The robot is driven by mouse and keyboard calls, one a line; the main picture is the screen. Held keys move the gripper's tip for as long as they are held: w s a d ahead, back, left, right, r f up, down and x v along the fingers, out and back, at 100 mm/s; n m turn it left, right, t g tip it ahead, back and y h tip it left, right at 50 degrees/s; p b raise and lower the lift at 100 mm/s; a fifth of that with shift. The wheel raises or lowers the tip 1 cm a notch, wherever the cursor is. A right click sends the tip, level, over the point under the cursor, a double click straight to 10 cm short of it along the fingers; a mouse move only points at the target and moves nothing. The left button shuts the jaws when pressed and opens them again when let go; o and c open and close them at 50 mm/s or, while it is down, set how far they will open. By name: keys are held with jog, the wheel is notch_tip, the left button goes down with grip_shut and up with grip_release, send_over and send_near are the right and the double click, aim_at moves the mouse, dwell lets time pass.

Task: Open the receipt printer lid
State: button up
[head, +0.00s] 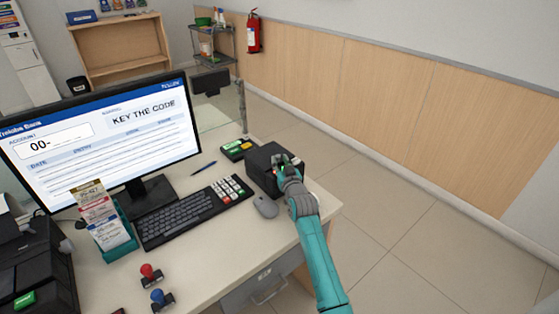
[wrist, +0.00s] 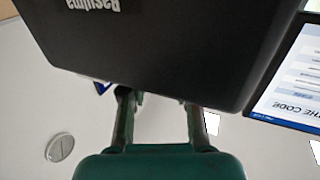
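The receipt printer (head: 262,172) is a black box at the right end of the counter in the head view. My gripper (head: 287,162) is at its right side, close against it. In the wrist view a large black printer face (wrist: 170,45) with upside-down white lettering fills the top. My gripper's two fingers (wrist: 158,103) are spread apart below it, with nothing visible between them. Their tips reach the printer's edge and are partly hidden; I cannot tell whether they touch. The lid's seam is not clear, and my gripper covers part of the printer in the head view.
A card terminal (head: 237,149) stands behind the printer. Open floor (head: 400,215) lies right of the counter. A round disc (wrist: 60,147) shows in the wrist view.

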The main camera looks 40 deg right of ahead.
jog(key=shift+w+d, duration=0.2)
jog(key=shift+w, duration=0.45)
grip_shut()
jog(key=shift+r, duration=0.15)
